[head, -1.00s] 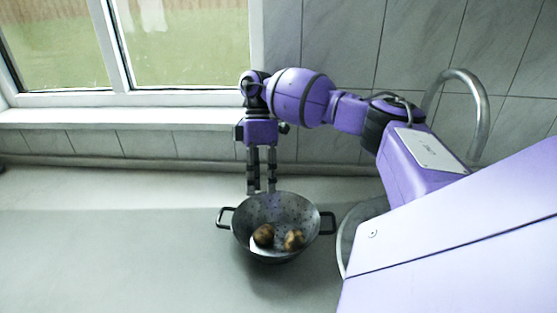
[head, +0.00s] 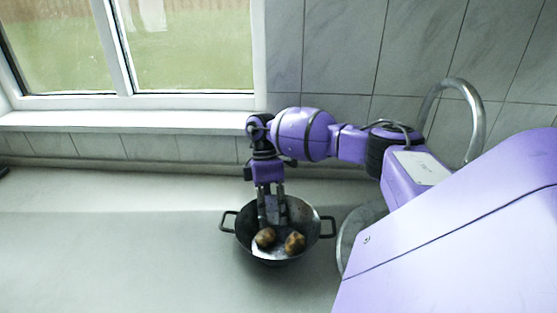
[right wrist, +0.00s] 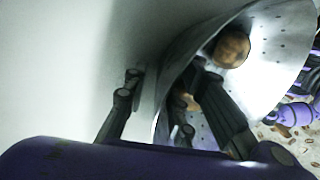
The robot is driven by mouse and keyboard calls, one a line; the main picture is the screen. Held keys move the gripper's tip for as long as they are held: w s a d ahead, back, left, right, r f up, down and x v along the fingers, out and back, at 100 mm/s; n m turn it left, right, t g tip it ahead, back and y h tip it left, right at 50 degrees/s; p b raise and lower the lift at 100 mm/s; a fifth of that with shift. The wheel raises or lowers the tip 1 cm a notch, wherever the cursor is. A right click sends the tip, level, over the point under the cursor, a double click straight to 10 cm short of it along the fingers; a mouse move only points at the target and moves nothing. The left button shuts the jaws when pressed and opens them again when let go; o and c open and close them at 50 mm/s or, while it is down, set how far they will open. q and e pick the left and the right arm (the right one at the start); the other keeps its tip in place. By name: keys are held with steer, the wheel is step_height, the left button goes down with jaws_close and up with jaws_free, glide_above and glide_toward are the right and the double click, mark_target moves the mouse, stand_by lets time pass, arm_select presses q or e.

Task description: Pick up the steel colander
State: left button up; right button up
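The steel colander (head: 312,235) stands upright on the counter, with a dark loop handle at its left and right sides. Two brown, potato-like lumps, a left one (head: 264,238) and a right one (head: 295,243), lie in it. My right gripper (head: 273,220) points down at the colander's far side, fingers spread. In the right wrist view, one finger is over the pale counter outside the colander (right wrist: 275,62) and the other is inside the bowl, with the rim between them. I cannot tell whether either finger touches the wall. My left gripper is not in view.
The grey counter (head: 120,255) is clear to the left. A round sink edge (head: 346,240) and a curved metal tap (head: 478,115) are at the right, close to my arm. A tiled wall and window sill (head: 120,120) run behind.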

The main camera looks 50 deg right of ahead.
steer(key=shift+c, duration=0.2)
jaws_close()
steer(key=shift+r, duration=0.15)
